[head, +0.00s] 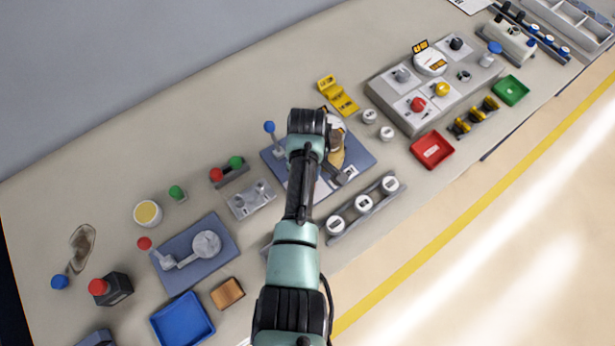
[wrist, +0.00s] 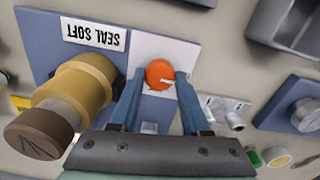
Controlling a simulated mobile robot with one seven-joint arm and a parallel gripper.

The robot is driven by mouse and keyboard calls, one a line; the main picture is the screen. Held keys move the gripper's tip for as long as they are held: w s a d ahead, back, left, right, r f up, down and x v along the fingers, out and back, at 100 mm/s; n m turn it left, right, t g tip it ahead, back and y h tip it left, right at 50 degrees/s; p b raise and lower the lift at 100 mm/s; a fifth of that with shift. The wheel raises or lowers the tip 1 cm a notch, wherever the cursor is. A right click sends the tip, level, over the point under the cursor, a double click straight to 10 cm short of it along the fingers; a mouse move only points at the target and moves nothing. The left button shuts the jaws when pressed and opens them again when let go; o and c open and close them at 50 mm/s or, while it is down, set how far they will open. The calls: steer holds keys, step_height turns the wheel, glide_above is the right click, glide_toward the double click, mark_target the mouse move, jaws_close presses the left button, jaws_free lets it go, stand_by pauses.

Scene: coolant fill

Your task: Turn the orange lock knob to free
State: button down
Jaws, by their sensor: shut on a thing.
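The orange lock knob (wrist: 160,73) sits on a white plate (wrist: 190,50) on a blue base in the wrist view. A short white mark shows on its lower right. My gripper (wrist: 160,82) has its two blue fingers on either side of the knob and is shut on it. A tan cylinder with a brown cap (wrist: 80,88) stands left of the fingers on the same base. A label (wrist: 95,34) reading "SEAL SOFT" appears upside down. In the head view my arm hides the knob, and the blue base (head: 362,150) shows partly around it.
A lever with a blue ball (head: 269,127) stands at the base's left corner. A grey rack with white-topped round parts (head: 363,203) lies close to my arm's right. A yellow stepped holder (head: 338,95) is behind. A grey control panel (head: 435,85) stands further right.

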steer(key=shift+w+a+n, duration=0.1)
steer(key=shift+n, duration=0.3)
steer(key=shift+c, duration=1.9)
jaws_free()
step_height(320, 180, up, 13)
steer(key=b, duration=0.1)
